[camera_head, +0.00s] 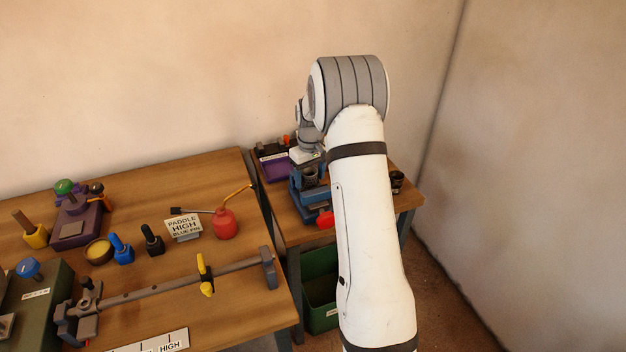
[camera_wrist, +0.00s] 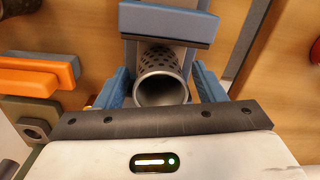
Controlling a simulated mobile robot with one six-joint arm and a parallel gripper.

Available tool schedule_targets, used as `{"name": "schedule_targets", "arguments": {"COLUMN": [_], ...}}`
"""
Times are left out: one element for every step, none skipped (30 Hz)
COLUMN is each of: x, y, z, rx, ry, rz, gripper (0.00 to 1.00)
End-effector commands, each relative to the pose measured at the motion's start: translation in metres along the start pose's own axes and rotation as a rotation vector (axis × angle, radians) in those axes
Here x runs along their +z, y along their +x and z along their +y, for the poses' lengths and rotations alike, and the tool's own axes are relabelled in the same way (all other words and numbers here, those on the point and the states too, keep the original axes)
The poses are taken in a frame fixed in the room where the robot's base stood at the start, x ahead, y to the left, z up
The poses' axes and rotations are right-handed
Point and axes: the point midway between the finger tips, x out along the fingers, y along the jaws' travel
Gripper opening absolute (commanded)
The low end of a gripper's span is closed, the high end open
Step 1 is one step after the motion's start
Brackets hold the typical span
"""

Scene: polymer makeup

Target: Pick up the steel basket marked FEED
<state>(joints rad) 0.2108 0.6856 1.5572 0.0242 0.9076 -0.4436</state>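A steel basket (camera_wrist: 163,78), a perforated metal cup with an open round mouth, is at the centre of the wrist view. It sits in the blue stand (camera_head: 309,197) on the right-hand table and shows small and dark in the head view (camera_head: 311,175). No FEED mark is readable on it. My gripper (camera_wrist: 162,88) is directly over the basket, its dark face bar low in the wrist view. Blue pieces that look like its fingers flank the basket closely on both sides. I cannot tell whether they touch it. My arm hides part of the stand.
A dark cup (camera_head: 397,181) is at the right. A green bin (camera_head: 319,290) is below. The left table holds a red oil can (camera_head: 225,223) and several tools.

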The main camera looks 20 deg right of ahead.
Motion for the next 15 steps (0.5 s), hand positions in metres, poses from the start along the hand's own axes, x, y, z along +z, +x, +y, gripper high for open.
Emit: {"name": "schedule_targets", "arguments": {"x": [-0.0001, -0.0001, -0.0002, -0.0002, -0.0002, -0.0002, -0.0002, -0.0002, -0.0002, -0.0003, -0.0003, -0.0003, -0.0003, -0.0003, -0.0003], "y": [-0.0002, -0.0002, -0.0003, -0.0003, -0.0004, -0.0004, -0.0004, -0.0005, -0.0005, -0.0005, -0.0005, -0.0005, -0.0005, -0.0005, -0.0005], "z": [-0.0001, -0.0001, -0.0002, -0.0002, -0.0002, -0.0003, -0.0003, -0.0003, -0.0004, -0.0004, -0.0005, -0.0005, -0.0005, -0.0005, -0.0006], "rx": [0.0, 0.0, 0.0, 0.0, 0.0, 0.0, 0.0, 0.0, 0.0, 0.0, 0.0, 0.0, 0.0, 0.0, 0.0], "ry": [0.0, 0.0, 0.0, 0.0, 0.0, 0.0, 0.0, -0.001, -0.001, -0.001, -0.001, -0.001, -0.001, -0.001, -0.001], "rz": [0.0, 0.0, 0.0, 0.0, 0.0, 0.0, 0.0, 0.0, 0.0, 0.0, 0.0, 0.0, 0.0, 0.0, 0.0], "gripper": [0.59, 0.56, 0.53, 0.51, 0.48, 0.45, 0.42, 0.4, 0.37, 0.34, 0.32, 0.28, 0.26, 0.24, 0.2]}}
